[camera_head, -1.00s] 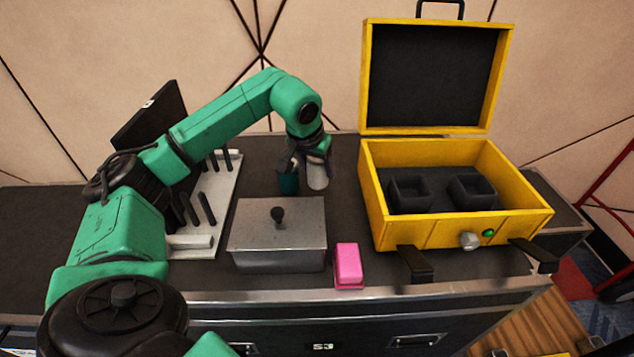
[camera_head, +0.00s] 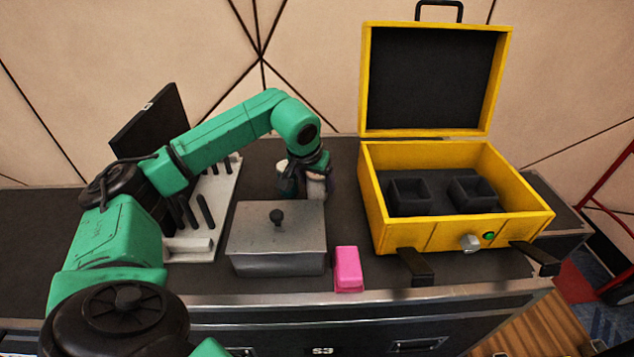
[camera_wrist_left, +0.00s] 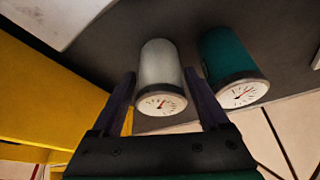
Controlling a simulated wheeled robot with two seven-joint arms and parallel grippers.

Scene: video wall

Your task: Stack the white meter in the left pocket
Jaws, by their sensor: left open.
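The white meter (camera_wrist_left: 160,62) is a pale cylinder with a dial on its end. In the left wrist view it lies between the two spread fingers of my left gripper (camera_wrist_left: 163,90), with a gap at each side. In the head view the white meter (camera_head: 317,190) is mostly hidden by my left gripper (camera_head: 311,176), behind the grey lidded box. A teal meter (camera_wrist_left: 228,55) stands beside it, outside the fingers; it also shows in the head view (camera_head: 286,184). The left pocket (camera_head: 410,197) is a black square holder inside the yellow case and looks empty. My right gripper is out of view.
The yellow case (camera_head: 400,238) stands open, with a second, empty black pocket (camera_head: 473,195). The grey box (camera_head: 277,250) with a knob and a pink block (camera_head: 347,268) are in front. A pale rack (camera_head: 228,190) with black pegs is at left.

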